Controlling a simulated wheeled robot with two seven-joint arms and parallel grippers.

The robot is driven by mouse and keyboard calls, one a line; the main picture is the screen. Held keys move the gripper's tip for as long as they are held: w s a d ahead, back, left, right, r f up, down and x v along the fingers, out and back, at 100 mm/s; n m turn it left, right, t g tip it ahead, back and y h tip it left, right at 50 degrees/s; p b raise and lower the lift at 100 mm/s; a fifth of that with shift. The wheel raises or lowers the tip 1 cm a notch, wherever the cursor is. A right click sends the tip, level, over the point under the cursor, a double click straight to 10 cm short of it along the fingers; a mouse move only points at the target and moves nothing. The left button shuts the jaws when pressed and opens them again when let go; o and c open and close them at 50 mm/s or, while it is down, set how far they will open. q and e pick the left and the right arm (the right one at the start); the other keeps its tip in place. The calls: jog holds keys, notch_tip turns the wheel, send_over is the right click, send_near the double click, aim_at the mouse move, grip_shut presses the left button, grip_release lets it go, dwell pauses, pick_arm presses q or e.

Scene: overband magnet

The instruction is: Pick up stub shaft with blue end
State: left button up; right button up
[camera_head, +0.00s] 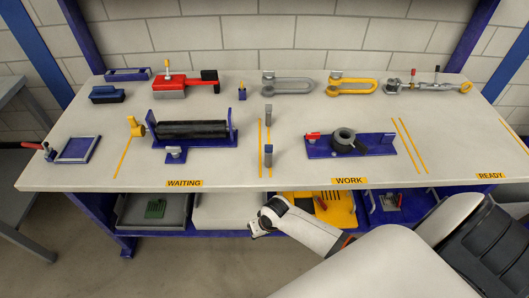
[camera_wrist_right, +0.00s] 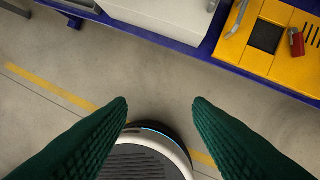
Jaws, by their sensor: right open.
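Two small upright pieces stand on the bench between the yellow lines in the head view. The nearer one (camera_head: 268,155) looks grey on top and blue below; the farther one (camera_head: 268,113) looks grey with a dark lower part. They are too small to tell surely which is the stub shaft with the blue end. My right gripper (camera_wrist_right: 160,102) is open and empty in the right wrist view, its green fingers over the floor in front of the bench, away from both pieces. My left gripper is not in view.
The bench top (camera_head: 220,178) carries a blue roller stand (camera_head: 190,142), a blue fixture with a grey ring (camera_head: 350,144), a red tool (camera_head: 185,84) and shackles (camera_head: 288,84) at the back. The bench's front edge lies above my right arm.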

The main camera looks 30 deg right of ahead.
jog(key=w+a+r, duration=0.2)
jog(key=w+r, duration=0.2)
jog(key=r, duration=0.6)
notch_tip(320, 180, up, 22)
jog(key=m+g+h, duration=0.1)
jog(key=m+g, duration=0.1)
jog(key=m, duration=0.6)
send_over(268, 152)
jog(key=shift+w+f, duration=0.1)
jog(key=shift+w, duration=0.15)
jog(key=shift+w+d, duration=0.1)
jog(key=shift+d, duration=0.2)
notch_tip(268, 152, down, 6)
jog(key=shift+r+p, duration=0.1)
jog(key=shift+p, duration=0.3)
jog(key=f, duration=0.5)
jog(key=shift+s+a+f+p, duration=0.2)
jog(key=shift+s+f+p, duration=0.1)
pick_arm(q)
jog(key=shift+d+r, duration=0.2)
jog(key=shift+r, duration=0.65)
